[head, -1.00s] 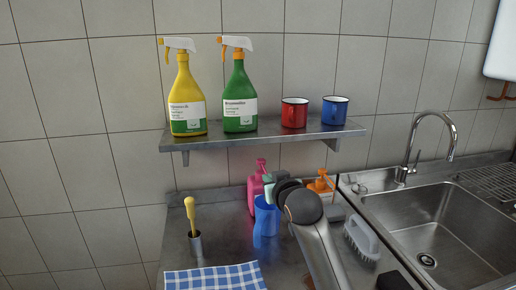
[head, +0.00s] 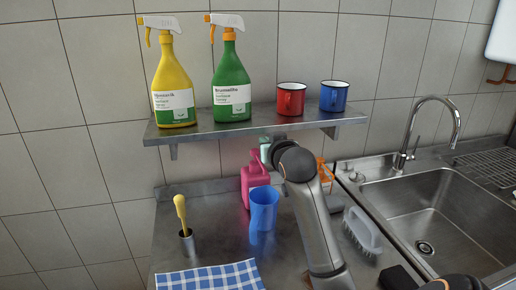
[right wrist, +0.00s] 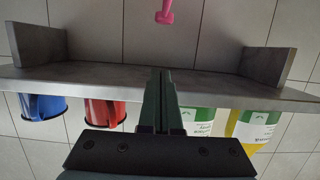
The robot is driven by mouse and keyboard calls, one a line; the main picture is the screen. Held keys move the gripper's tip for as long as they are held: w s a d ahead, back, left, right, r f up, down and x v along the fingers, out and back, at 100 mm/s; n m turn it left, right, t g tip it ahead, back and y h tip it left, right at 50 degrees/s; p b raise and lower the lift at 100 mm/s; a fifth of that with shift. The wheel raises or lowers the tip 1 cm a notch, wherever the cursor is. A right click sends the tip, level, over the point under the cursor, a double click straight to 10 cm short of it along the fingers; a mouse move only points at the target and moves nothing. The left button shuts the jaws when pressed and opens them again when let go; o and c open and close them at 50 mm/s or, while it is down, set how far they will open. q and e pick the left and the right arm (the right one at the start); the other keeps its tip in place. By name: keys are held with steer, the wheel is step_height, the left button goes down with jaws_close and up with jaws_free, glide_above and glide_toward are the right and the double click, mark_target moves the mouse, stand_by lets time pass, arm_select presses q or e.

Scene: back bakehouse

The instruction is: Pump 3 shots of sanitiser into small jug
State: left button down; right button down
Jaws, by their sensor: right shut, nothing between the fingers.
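A small blue jug (head: 264,208) stands upright on the steel worktop. A pink pump bottle (head: 254,184) stands just behind it, partly hidden. An orange-topped pump bottle (head: 325,172) is mostly hidden behind my right arm. No label is readable on either, so I cannot tell which holds sanitiser. My right gripper (head: 265,149) is shut and empty, above and beside the pink bottle, just under the shelf. In the right wrist view its closed fingers (right wrist: 164,103) point toward the wall, apart from the pink pump head (right wrist: 165,12). My left gripper is not in view.
A steel wall shelf (head: 205,133) holds yellow and green spray bottles and red and blue mugs, close above the gripper. A brush in a holder (head: 188,243), a checked cloth (head: 212,277), a scrubbing brush (head: 362,232) and a sink (head: 440,215) surround the worktop.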

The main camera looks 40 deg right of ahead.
steer(key=p+x, duration=0.1)
steer(key=x, duration=0.7)
steer(key=shift+w, duration=0.1)
steer(key=f, duration=0.3)
steer(key=shift+w+d+f, duration=0.1)
steer(key=shift+w, duration=0.1)
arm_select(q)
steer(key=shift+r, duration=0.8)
arm_select(e)
steer(key=shift+f, duration=0.45)
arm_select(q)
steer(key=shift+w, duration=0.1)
arm_select(e)
steer(key=shift+f, duration=0.1)
